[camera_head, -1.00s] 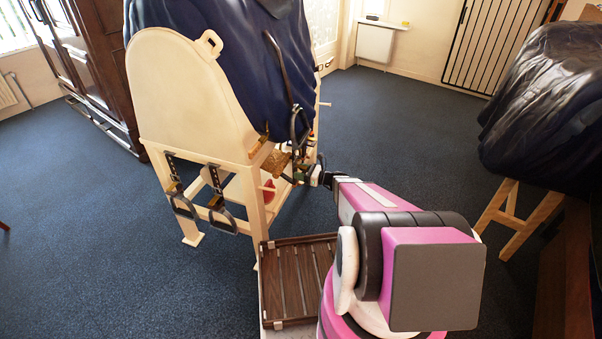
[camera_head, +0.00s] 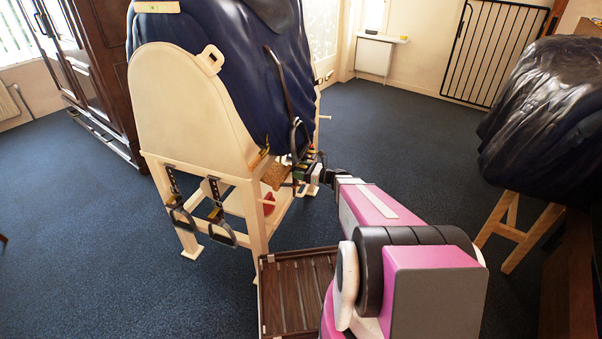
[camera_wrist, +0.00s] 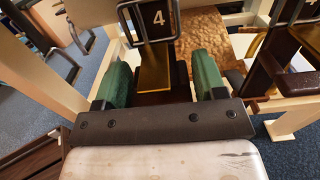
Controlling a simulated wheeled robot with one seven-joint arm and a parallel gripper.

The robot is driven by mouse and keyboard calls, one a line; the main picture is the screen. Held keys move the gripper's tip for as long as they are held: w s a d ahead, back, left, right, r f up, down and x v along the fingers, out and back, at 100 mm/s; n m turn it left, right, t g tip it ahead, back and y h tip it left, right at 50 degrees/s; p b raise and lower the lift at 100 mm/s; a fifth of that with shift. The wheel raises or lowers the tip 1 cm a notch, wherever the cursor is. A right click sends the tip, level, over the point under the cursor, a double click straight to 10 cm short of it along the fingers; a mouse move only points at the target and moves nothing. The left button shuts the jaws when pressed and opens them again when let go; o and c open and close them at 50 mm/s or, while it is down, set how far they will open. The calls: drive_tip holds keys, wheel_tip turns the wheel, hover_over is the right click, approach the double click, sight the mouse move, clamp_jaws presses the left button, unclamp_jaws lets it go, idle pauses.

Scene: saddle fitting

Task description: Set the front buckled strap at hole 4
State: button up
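In the wrist view a dark metal buckle frame (camera_wrist: 123,22) surrounds a dark tab (camera_wrist: 159,20) marked with a white 4. Below it a brass-coloured plate (camera_wrist: 154,68) lies over a dark brown strap (camera_wrist: 180,75). My gripper (camera_wrist: 162,78) has green fingertips, one on each side of the strap and plate. The fingers are apart, with visible gaps to the strap, so it is open and holds nothing. In the head view my gripper (camera_head: 314,176) is small beside the right side of the saddle stand (camera_head: 200,103). Which hole the buckle sits in cannot be seen.
A second buckle (camera_wrist: 287,12) and strap lie close on the right in the wrist view. A textured tan pad (camera_wrist: 207,42) is behind the strap. A slatted brown tray (camera_head: 298,290) is below my arm.

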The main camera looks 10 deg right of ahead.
drive_tip(key=shift+o, duration=0.8)
drive_tip(key=v, duration=1)
drive_tip(key=shift+s+d, duration=0.2)
drive_tip(key=shift+d, duration=0.15)
drive_tip(key=s+a+r+n+g+h, duration=0.1)
drive_tip(key=s+a+n+g+h, duration=0.75)
drive_tip(key=n, duration=0.45)
drive_tip(key=s+d+r+n+h, duration=0.3)
drive_tip(key=s+r+n+h, duration=0.2)
drive_tip(key=n, duration=0.5)
drive_tip(key=shift+s+n+h, duration=0.4)
drive_tip(key=shift+s+h, duration=0.75)
drive_tip(key=shift+d, duration=0.1)
